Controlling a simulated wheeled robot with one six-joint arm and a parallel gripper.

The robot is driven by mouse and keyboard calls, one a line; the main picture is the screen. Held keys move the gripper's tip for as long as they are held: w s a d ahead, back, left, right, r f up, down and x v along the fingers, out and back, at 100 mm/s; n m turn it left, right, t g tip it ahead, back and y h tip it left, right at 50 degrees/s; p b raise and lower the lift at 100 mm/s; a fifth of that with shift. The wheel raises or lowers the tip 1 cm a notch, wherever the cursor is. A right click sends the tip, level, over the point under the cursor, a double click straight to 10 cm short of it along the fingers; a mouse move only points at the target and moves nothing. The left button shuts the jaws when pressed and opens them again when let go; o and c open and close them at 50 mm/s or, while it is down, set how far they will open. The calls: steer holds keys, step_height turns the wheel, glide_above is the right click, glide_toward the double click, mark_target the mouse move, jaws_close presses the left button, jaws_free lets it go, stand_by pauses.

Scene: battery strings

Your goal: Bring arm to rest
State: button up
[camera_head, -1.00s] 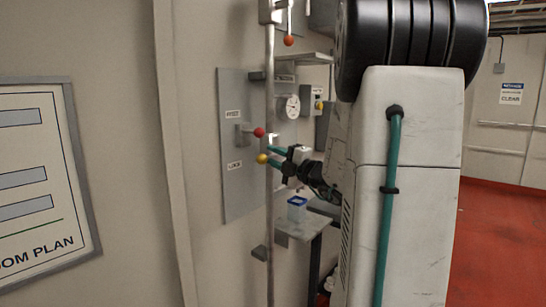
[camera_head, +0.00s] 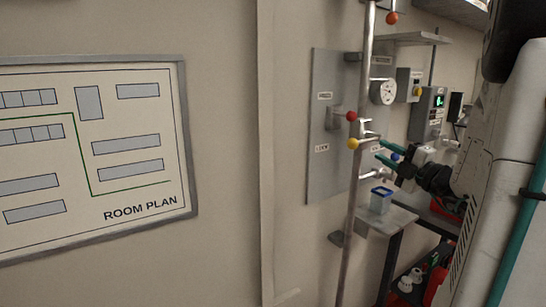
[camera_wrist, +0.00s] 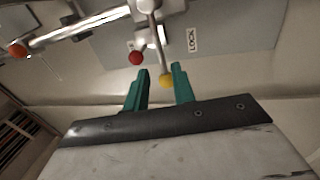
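My gripper (camera_head: 380,151) has two green fingers that stand apart, with nothing held between them. It points left toward the wall panel in the head view. A yellow ball knob (camera_head: 353,143) and a red ball knob (camera_head: 351,116) are just left of the fingertips. In the wrist view my gripper (camera_wrist: 161,74) is open, and the yellow knob (camera_wrist: 166,81) shows between and beyond the fingers. The red knob (camera_wrist: 136,58) is just beyond the left finger. My arm fills the right edge of the head view.
A grey panel (camera_head: 325,170) and a vertical pipe (camera_head: 350,215) stand close by the gripper. A gauge (camera_head: 384,91) and control boxes (camera_head: 428,112) are further back. A blue-rimmed cup (camera_head: 380,203) stands on a shelf (camera_head: 392,221) below. A room plan (camera_head: 150,208) hangs left.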

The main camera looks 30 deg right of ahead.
steer(key=s+a+f+n+g+y, duration=0.2)
steer(key=a+f+n+g+y, duration=0.3)
steer(key=a+n, duration=0.7)
steer(key=s+a+f+n+g+y, duration=0.2)
steer(key=a+f+n+g, duration=0.45)
steer(key=n, duration=0.85)
steer(key=s+a+n+g+h, duration=0.3)
steer(key=s+a+n, duration=0.3)
steer(key=n, duration=0.7)
steer(key=s+a+n+g+h, duration=0.4)
steer(key=s+a+n, duration=0.3)
steer(key=n, duration=0.6)
steer(key=shift+s+a+r+h, duration=0.25)
steer(key=shift+a+r+h, duration=0.15)
steer(key=shift+h, duration=0.3)
